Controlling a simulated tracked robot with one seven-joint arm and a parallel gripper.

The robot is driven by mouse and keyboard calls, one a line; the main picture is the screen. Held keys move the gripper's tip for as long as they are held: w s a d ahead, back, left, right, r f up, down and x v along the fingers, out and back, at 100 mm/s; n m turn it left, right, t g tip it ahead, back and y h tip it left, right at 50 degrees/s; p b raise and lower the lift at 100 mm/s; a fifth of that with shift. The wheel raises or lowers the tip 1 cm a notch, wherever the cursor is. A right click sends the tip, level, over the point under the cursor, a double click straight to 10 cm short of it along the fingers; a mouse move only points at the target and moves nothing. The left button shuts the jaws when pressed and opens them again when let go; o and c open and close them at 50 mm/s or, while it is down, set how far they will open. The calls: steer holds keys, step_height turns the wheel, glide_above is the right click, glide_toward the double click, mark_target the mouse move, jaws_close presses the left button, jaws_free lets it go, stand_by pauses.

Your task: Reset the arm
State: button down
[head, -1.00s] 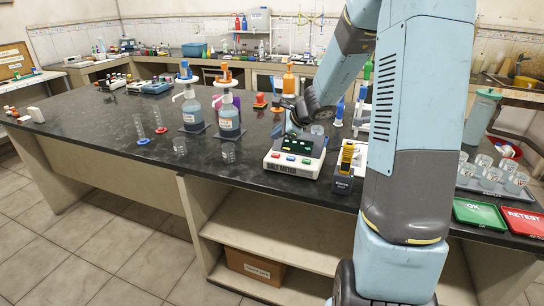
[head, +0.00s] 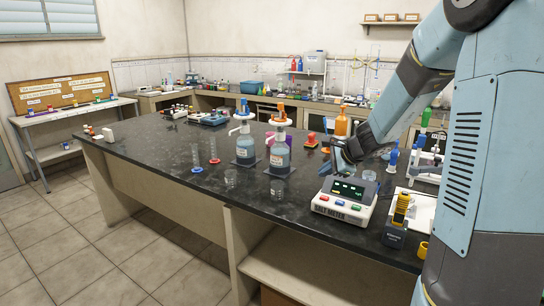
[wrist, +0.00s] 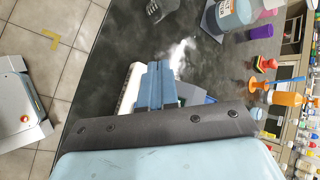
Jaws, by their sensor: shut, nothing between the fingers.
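My arm reaches in from the right of the head view, and my gripper (head: 343,157) hangs just behind and above the salt meter (head: 343,209). In the wrist view the blue fingers (wrist: 158,76) are together with nothing between them. The salt meter is a pale box with a lit dark display and coloured buttons, near the front edge of the bench. The wrist view shows it only in part, behind my fingers. I cannot tell whether my gripper touches the meter.
Two pump bottles (head: 279,157) stand left of the meter on the dark bench (head: 180,165). Small beakers (head: 277,188) and two slim cylinders (head: 195,156) stand near them. The bench's left part is mostly clear.

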steer(key=s+a+r+n+g, duration=0.1)
steer(key=s+a+r+n, duration=0.4)
steer(key=s, duration=0.4)
steer(key=s+d+r+n+h, duration=0.1)
steer(key=s+n, duration=0.3)
steer(key=s, duration=0.4)
steer(key=s+d+r+n+h, duration=0.2)
steer(key=s+r+n, duration=0.2)
steer(key=s, duration=0.4)
steer(key=s+d+r+n+h, duration=0.2)
steer(key=s+n, duration=0.2)
steer(key=s, duration=0.4)
steer(key=shift+d+r, duration=0.25)
steer(key=shift+r, duration=0.15)
